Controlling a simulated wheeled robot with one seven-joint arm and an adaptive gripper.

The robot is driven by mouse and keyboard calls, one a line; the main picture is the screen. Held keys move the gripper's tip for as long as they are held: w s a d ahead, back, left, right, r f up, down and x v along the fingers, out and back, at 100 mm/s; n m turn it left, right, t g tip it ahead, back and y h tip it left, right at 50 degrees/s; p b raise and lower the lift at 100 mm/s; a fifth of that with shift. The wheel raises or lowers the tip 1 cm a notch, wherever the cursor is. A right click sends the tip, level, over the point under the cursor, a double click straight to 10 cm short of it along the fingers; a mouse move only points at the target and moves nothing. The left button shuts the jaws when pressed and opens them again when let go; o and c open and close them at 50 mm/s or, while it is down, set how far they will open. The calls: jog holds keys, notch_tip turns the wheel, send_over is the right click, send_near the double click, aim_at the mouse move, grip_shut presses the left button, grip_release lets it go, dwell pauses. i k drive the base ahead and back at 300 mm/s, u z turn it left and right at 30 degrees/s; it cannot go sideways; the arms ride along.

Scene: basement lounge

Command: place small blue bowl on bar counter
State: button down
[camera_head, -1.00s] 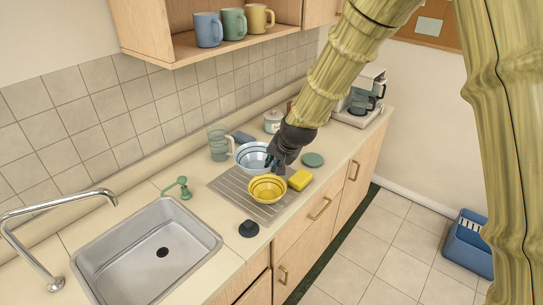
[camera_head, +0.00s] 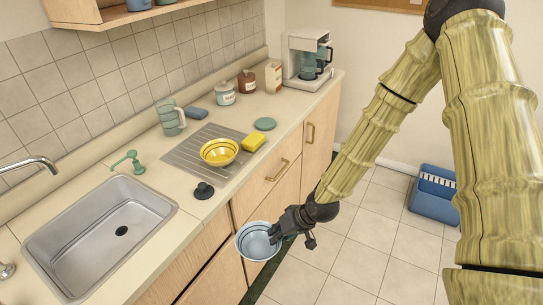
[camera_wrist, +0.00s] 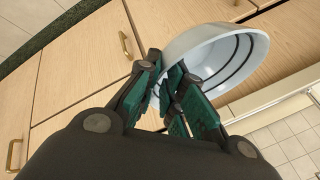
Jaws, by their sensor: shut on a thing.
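The small blue bowl (camera_head: 259,241) is light blue with dark rings, held in the air in front of the cabinet fronts, below the counter top level in the head view. My gripper (camera_head: 279,234) is shut on its rim at the bowl's right side. In the wrist view the bowl (camera_wrist: 229,58) tilts between the green-padded fingers of my gripper (camera_wrist: 172,92). The kitchen counter (camera_head: 225,212) runs along the wall behind it. I cannot tell whether this is the bar counter; no other counter shows.
A blue bin (camera_head: 432,205) stands on the tiled floor, which is otherwise open.

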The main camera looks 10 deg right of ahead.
aim_at(279, 106)
jog(key=u, duration=0.05)
jog(key=k, duration=0.5)
jog(key=z, duration=1)
jog(key=i, duration=1.7)
jog(key=u, duration=0.45)
